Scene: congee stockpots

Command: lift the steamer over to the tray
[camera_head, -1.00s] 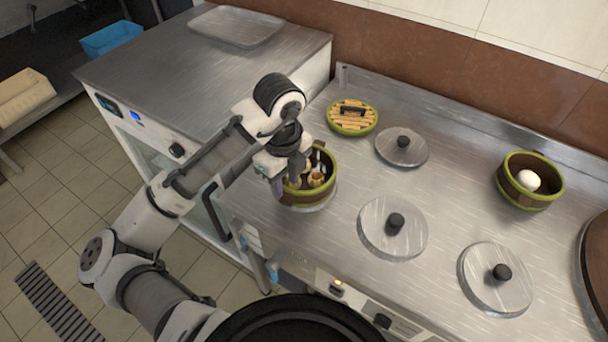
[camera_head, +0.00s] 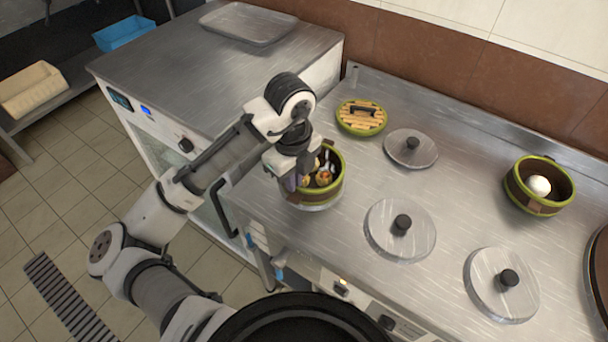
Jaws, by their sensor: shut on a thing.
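The steamer (camera_head: 325,193) is a round dark-brown tub with a green rim and several small yellowish food pieces inside. It is upright at the left part of the steel counter, over a round metal plate or lid whose edge shows below it. My gripper (camera_head: 297,181) is at its left rim, pointing down and shut on it. The fingertips are partly hidden by the wrist and rim. I cannot tell whether the steamer is clear of the surface below. The tray (camera_head: 243,24) is a shallow grey metal one, empty, on the steel cabinet top at the back left.
A slatted green-rimmed lid (camera_head: 361,117) lies behind the steamer. Several metal lids with black knobs (camera_head: 400,230) sit on the counter. Another green-rimmed tub (camera_head: 538,197) holding a white round thing stands at right. The cabinet top (camera_head: 190,75) before the tray is clear.

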